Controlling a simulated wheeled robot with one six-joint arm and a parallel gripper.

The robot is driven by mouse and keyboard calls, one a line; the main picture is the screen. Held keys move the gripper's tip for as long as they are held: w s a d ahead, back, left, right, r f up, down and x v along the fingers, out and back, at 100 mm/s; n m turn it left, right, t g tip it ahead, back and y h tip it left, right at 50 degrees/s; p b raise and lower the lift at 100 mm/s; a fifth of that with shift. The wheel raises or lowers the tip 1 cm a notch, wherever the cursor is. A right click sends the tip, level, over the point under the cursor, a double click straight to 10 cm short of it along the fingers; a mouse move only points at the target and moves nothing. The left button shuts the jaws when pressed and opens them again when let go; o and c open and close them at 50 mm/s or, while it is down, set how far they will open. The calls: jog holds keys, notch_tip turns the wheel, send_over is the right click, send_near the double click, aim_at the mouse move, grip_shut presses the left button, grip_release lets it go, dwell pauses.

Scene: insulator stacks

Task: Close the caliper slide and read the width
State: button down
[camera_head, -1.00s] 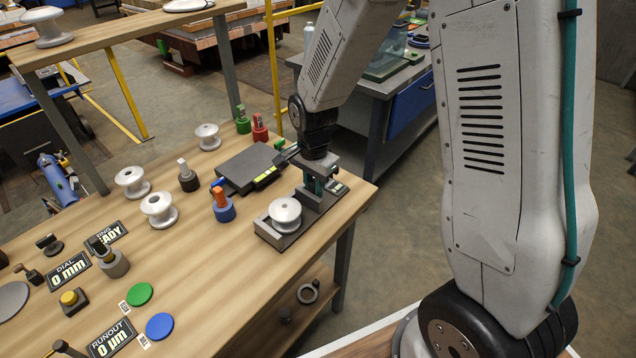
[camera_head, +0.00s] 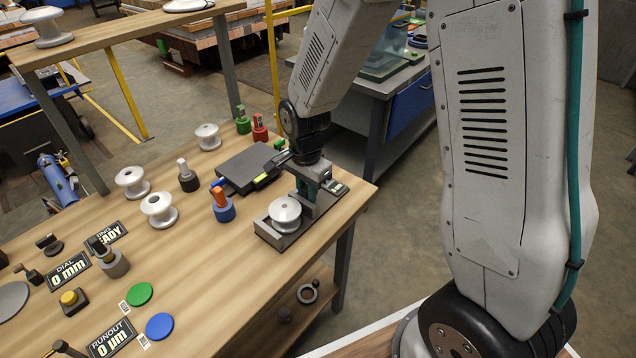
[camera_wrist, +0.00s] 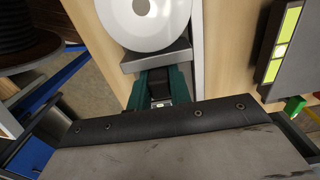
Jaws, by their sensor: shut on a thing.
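The caliper (camera_head: 268,233) is a dark grey fixture at the table's right edge. A white ribbed insulator (camera_head: 285,208) sits upright on its base; its round top also shows in the wrist view (camera_wrist: 150,18). My gripper (camera_head: 309,186) points down over the caliper slide, right of the insulator. In the wrist view its teal fingers (camera_wrist: 159,88) are shut on the dark slide handle (camera_wrist: 159,76). The slide stands close to the insulator; I cannot tell whether they touch. A small display (camera_head: 338,188) at the caliper's right end is too small to read.
A dark flat plate (camera_head: 246,168) lies behind the caliper. A blue-based post with an orange top (camera_head: 222,207) stands to its left. Several white insulators, such as this one (camera_head: 159,210), stand farther left. The wood between (camera_head: 215,265) is clear in front.

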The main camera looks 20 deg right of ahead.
aim_at(300, 201)
jog(key=shift+s+a, duration=0.3)
jog(key=shift+a, duration=0.35)
jog(key=shift+s+a, duration=0.25)
jog(key=shift+a, duration=0.35)
dwell(0.5)
jog(key=c, duration=1.2)
grip_release()
jog(key=shift+r, duration=0.1)
jog(key=shift+r, duration=3.4)
